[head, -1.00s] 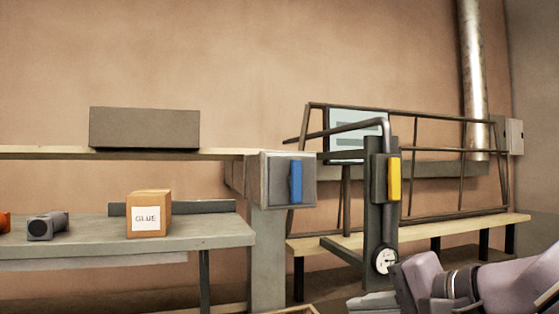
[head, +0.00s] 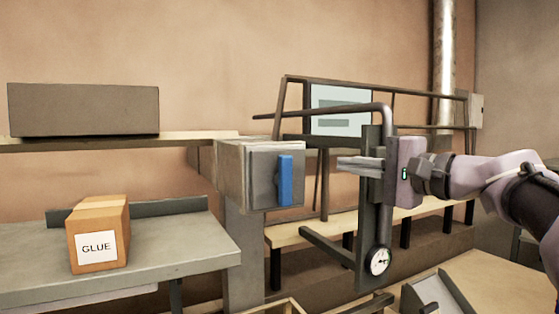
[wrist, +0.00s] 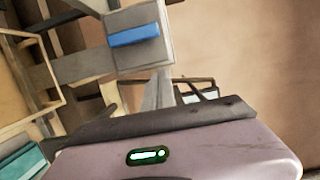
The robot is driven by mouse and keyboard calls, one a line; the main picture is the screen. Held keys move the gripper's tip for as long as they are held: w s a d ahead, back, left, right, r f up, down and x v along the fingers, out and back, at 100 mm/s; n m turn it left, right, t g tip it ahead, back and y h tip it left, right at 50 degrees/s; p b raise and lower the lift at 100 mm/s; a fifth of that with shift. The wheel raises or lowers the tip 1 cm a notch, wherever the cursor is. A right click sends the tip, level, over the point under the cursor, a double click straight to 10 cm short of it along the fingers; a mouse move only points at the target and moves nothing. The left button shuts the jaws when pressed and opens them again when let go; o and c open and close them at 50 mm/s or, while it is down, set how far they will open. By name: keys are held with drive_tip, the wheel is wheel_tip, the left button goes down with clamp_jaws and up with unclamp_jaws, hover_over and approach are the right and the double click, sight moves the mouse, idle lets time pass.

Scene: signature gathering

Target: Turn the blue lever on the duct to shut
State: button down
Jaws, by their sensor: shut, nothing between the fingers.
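The blue lever (head: 285,180) stands upright on the grey square plate (head: 262,182) at the end of the box-shaped duct (head: 229,178), in the middle of the head view. In the wrist view the lever (wrist: 135,36) is at the top, lying nearly level in that tilted picture. My gripper (head: 340,163) is to the right of the lever, with its shut, empty fingers pointing left toward the plate. A visible gap separates the fingertips from the lever in the head view. The fingers (wrist: 158,92) also show below the plate in the wrist view.
A dark post with a bent rail and a gauge (head: 378,261) stands by my gripper. A cardboard glue box (head: 98,234) sits on the grey bench (head: 190,245) at left. A wire-frame rack (head: 400,92) and wooden bench (head: 290,236) are behind.

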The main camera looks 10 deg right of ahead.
sight(282, 180)
drive_tip(key=p+x, duration=0.1)
drive_tip(key=x, duration=0.6)
drive_tip(key=shift+w+a, duration=0.15)
drive_tip(key=shift+a, duration=0.1)
drive_tip(key=a, duration=0.1)
drive_tip(key=s+a, duration=0.1)
drive_tip(key=a, duration=0.1)
drive_tip(key=shift+s+a, duration=0.15)
drive_tip(key=shift+s, duration=0.05)
